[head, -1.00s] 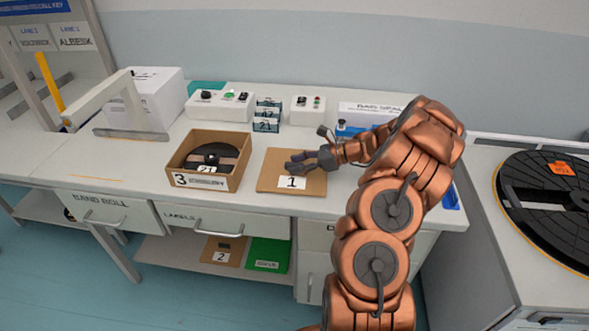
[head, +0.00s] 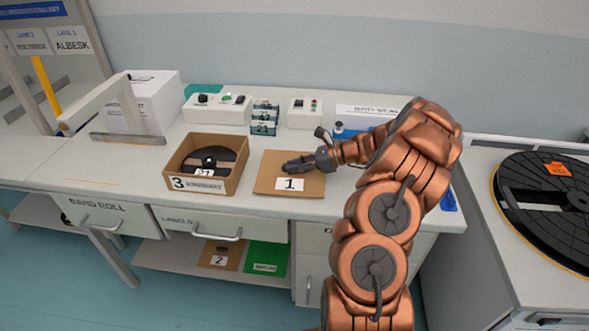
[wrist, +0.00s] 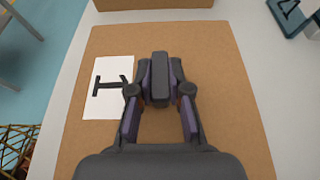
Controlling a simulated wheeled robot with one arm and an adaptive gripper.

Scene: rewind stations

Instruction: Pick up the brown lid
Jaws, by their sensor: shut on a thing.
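The brown lid (head: 262,180) is a flat square panel with a white label marked 1, lying on the white worktop to the right of the open box. In the wrist view the lid (wrist: 230,110) fills most of the picture below my gripper. My gripper (head: 296,166) is over the lid's middle. In the wrist view its fingers (wrist: 160,92) are shut on a dark upright block, the lid's handle. The fingers hide part of this handle. The lid looks flat, and I see no clear gap under it.
An open brown box (head: 238,180) marked 3, with a black reel inside, stands left of the lid. Control boxes (head: 217,108) and small teal-topped blocks (head: 264,118) stand behind. Another brown lid (head: 221,262) marked 2 and a green panel (head: 266,257) lie on the lower shelf.

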